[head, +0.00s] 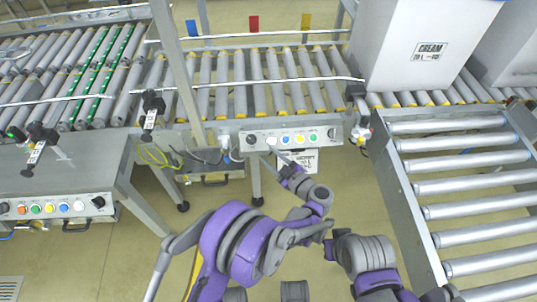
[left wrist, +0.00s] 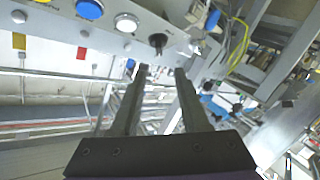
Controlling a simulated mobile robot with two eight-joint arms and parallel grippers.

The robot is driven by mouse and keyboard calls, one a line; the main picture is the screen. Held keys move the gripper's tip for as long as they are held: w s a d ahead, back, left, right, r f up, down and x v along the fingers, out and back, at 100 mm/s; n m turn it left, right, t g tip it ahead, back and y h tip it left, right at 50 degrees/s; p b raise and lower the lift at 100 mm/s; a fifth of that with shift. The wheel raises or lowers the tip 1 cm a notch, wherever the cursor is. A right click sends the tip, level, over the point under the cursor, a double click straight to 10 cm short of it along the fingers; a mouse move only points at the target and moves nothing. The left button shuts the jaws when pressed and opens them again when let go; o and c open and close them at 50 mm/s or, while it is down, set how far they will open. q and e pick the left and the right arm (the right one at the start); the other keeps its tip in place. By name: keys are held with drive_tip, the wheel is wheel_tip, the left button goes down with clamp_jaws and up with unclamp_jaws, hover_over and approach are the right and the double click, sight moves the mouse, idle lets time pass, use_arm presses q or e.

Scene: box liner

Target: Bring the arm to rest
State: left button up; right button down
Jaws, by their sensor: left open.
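My left arm (head: 238,243) is bent in front of the conveyor. Its left gripper (head: 277,158) is just below the front control panel (head: 292,138) of the middle conveyor. In the left wrist view the left gripper (left wrist: 161,70) has its two fingers apart with nothing between them. The panel (left wrist: 150,28) with its knobs and buttons lies beyond the fingertips there. I cannot tell whether the fingers touch it. My right arm (head: 370,262) shows at the bottom of the head view, but its gripper does not show.
A large white box (head: 415,45) marked CREAM stands on the back rollers at right. A side roller conveyor (head: 470,185) runs along the right. Another control panel (head: 58,207) is at left. Cables (head: 165,155) hang beside the middle panel. Open floor (head: 140,260) lies in front.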

idle(0.3)
